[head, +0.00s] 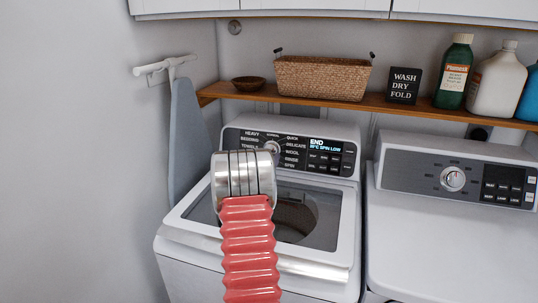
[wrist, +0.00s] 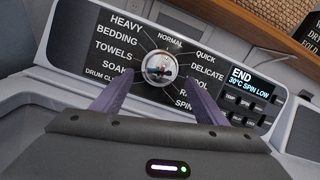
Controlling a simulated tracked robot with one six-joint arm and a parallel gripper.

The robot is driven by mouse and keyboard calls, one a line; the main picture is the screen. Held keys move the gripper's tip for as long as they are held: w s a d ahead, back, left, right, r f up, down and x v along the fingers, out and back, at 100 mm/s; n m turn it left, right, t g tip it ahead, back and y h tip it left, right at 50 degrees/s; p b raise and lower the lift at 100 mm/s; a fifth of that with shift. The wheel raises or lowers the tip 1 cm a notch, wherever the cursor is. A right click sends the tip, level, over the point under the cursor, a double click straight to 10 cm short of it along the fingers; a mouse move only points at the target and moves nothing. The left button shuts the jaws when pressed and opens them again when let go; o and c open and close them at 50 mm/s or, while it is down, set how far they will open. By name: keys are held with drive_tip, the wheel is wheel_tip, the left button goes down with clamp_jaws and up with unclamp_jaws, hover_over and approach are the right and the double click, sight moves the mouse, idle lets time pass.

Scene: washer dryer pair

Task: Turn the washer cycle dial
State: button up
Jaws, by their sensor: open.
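The washer (head: 310,265) is the left machine, with a glass window in its top lid. Its cycle dial (wrist: 159,67) is a round chrome knob ringed by labels such as Normal, Quick, Delicate, Soak and Towels. The dial also shows in the head view (head: 272,147), just above my silver wrist. In the wrist view my gripper (wrist: 158,80) is open, with one purple finger to the lower left of the dial and one to the lower right. Gaps show between the fingers and the knob. I cannot tell their depth from the panel. In the head view my arm hides the fingers.
The washer display (wrist: 249,84) reads END, 30°C, SPIN LOW, with buttons beside it. The dryer (head: 455,240) stands right, with its own dial (head: 453,179). A wooden shelf (head: 225,90) above holds a wicker basket (head: 322,78), bowl, sign and bottles. An ironing board (head: 187,135) leans left.

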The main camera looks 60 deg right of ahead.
drive_tip(key=shift+w+d, duration=0.25)
drive_tip(key=shift+d, duration=1.15)
drive_tip(key=shift+w+d, duration=0.2)
drive_tip(key=shift+d, duration=1.15)
drive_tip(key=shift+c, duration=0.2)
drive_tip(key=c, duration=1)
